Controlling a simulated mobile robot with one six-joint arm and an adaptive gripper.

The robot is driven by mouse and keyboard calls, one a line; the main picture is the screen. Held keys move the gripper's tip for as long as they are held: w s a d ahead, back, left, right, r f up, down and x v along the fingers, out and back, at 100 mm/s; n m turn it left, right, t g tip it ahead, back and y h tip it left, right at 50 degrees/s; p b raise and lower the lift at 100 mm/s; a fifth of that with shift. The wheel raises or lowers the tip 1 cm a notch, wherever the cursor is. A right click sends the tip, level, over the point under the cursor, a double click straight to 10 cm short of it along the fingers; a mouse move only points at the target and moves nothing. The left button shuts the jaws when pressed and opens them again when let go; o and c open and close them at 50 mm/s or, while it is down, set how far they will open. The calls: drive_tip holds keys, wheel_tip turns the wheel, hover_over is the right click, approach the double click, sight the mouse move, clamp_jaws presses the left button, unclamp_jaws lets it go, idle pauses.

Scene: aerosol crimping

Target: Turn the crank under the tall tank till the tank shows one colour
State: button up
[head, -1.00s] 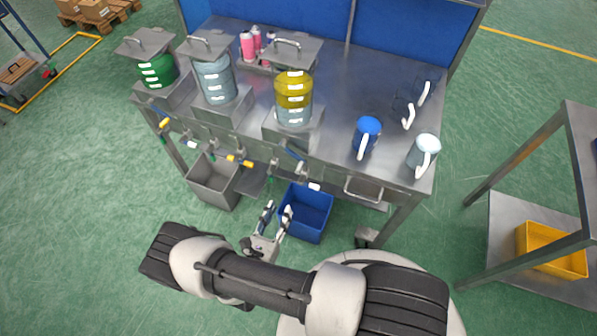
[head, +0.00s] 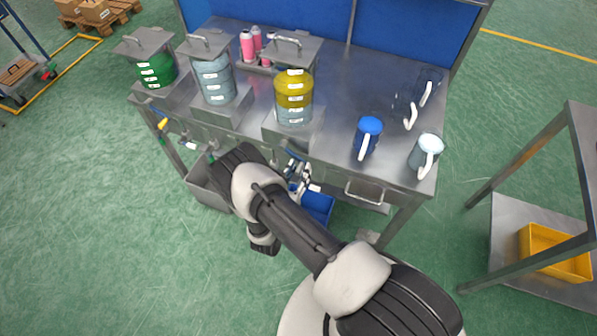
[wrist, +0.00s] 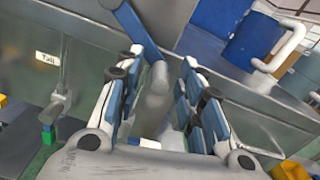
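The right tank (head: 293,98) on the bench shows yellow above and a pale grey-blue layer below. In the wrist view a plate reading "Tall" (wrist: 47,57) is on the bench front, left of a blue-armed crank (wrist: 131,22). The crank's grey end lies between the two fingers of my gripper (wrist: 165,95). The fingers stand apart on either side of it; I cannot tell whether they touch it. In the head view my gripper (head: 303,182) is under the right tank, partly hidden by my arm.
A green tank (head: 157,71) and a pale tank (head: 215,80) stand to the left. A blue mug (head: 367,136) and other clear mugs stand at the right. A blue bin (head: 318,206) sits below the bench. A steel shelf with a yellow bin (head: 556,255) stands right.

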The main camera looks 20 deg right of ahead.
drive_tip(key=shift+c, duration=0.5)
clamp_jaws()
idle(0.3)
